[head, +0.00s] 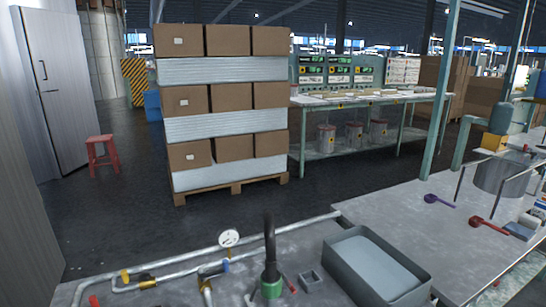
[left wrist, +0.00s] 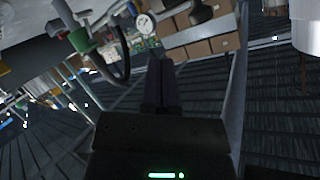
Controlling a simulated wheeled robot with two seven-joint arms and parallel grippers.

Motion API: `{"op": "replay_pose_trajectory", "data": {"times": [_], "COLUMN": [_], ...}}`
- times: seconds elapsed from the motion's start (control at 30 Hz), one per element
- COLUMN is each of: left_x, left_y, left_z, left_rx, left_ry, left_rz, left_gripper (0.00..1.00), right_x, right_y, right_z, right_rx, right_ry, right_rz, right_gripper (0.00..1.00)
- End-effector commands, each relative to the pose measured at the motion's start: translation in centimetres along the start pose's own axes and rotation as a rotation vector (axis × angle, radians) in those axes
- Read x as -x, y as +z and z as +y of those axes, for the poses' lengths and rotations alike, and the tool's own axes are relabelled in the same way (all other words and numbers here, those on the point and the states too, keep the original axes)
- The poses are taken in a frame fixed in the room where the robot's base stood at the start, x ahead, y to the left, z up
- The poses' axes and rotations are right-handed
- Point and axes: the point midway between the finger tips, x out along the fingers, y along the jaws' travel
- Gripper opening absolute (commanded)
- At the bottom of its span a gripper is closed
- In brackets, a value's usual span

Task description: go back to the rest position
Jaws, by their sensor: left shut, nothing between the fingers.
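My left gripper (left wrist: 160,60) shows in the left wrist view as two dark fingers close together, with nothing seen between them. It points away from the camera, and the picture is tilted. It looks clear of the workbench, which fills the upper left of that view. Neither gripper shows in the head view. My right gripper is in no view.
The workbench (head: 310,262) carries metal piping (head: 190,258), a pressure gauge (head: 229,238), a black hose (head: 270,240) on a green fitting and a grey tray (head: 375,270). A pallet of boxes (head: 230,100) and a red stool (head: 102,154) stand beyond. Dark floor (head: 110,220) lies open between.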

Motion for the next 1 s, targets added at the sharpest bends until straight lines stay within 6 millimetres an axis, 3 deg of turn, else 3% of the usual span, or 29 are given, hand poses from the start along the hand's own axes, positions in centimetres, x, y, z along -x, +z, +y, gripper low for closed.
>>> {"op": "replay_pose_trajectory", "data": {"times": [0.03, 0.2, 0.33, 0.57, 0.77, 1.0], "left_x": [2.2, 8.8, 13.5, 21.3, 19.7, 18.6], "left_y": [1.4, 4.8, 6.1, 6.4, 10.5, 17.3], "left_z": [2.0, 6.4, 8.8, 11.7, 14.4, 18.0], "left_rx": [0.073, 0.198, 0.247, 0.295, 0.271, 0.241], "left_ry": [0.02, 0.136, 0.251, 0.477, 0.498, 0.51], "left_rz": [-0.118, -0.454, -0.638, -0.878, -0.926, -0.976], "left_gripper": [0.0, 0.0, 0.0, 0.0, 0.0, 0.0], "right_x": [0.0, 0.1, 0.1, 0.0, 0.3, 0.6], "right_y": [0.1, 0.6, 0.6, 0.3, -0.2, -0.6], "right_z": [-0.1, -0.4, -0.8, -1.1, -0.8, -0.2], "right_rx": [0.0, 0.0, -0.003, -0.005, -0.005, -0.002], "right_ry": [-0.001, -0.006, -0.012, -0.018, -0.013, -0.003], "right_rz": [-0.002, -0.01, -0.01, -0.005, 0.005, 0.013], "right_gripper": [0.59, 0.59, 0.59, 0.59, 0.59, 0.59]}}
